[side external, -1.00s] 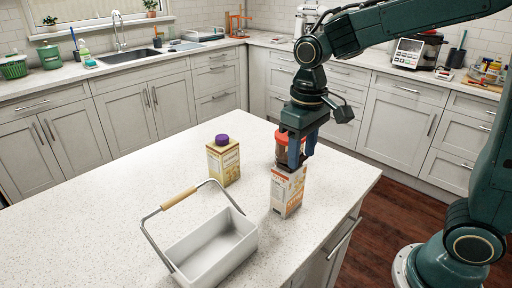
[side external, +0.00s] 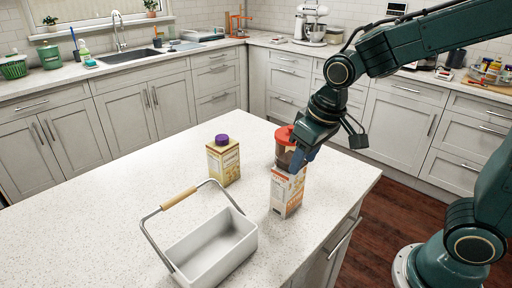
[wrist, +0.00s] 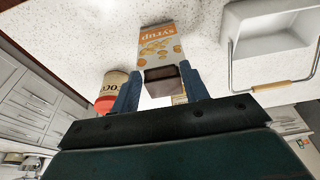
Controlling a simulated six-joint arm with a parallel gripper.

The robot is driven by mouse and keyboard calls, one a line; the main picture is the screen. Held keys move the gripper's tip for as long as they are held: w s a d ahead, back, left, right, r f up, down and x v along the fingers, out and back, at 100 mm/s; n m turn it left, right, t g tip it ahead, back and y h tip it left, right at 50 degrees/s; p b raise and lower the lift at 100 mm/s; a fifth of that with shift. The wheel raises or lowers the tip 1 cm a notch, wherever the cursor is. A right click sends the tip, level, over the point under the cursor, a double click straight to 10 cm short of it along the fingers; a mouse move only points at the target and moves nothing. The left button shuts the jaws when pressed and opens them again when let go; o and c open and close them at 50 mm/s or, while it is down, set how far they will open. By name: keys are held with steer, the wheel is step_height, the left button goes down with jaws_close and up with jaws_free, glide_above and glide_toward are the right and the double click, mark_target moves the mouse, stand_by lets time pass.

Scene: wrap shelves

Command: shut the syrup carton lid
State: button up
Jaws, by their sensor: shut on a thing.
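The syrup carton (side external: 287,192), white and orange, stands upright near the right edge of the white counter. In the wrist view the carton (wrist: 163,45) shows its "SYRUP" lettering, with its dark brown lid (wrist: 163,82) between the two blue fingers. My gripper (side external: 302,160) is over the carton's top, tilted, and shut on the lid; in the wrist view my gripper (wrist: 160,84) has a finger on each side of it. In the side view the lid is hidden behind the fingers.
A cocoa jar with a red lid (side external: 284,136) stands close behind the syrup carton. A yellow carton with a purple cap (side external: 223,162) stands to the left. A white basket (side external: 232,255) with a wooden handle is at the front. The counter's left part is clear.

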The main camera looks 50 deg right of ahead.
steer(key=o, duration=0.8)
steer(key=shift+r, duration=0.15)
steer(key=v, duration=1.3)
steer(key=shift+r, duration=0.25)
steer(key=shift+s, duration=0.15)
steer(key=s+d+f+t, duration=0.2)
steer(key=s+d+f, duration=0.2)
steer(key=s+f, duration=0.3)
steer(key=s, duration=0.3)
steer(key=shift+s+d+t, duration=0.15)
steer(key=shift+t, duration=0.15)
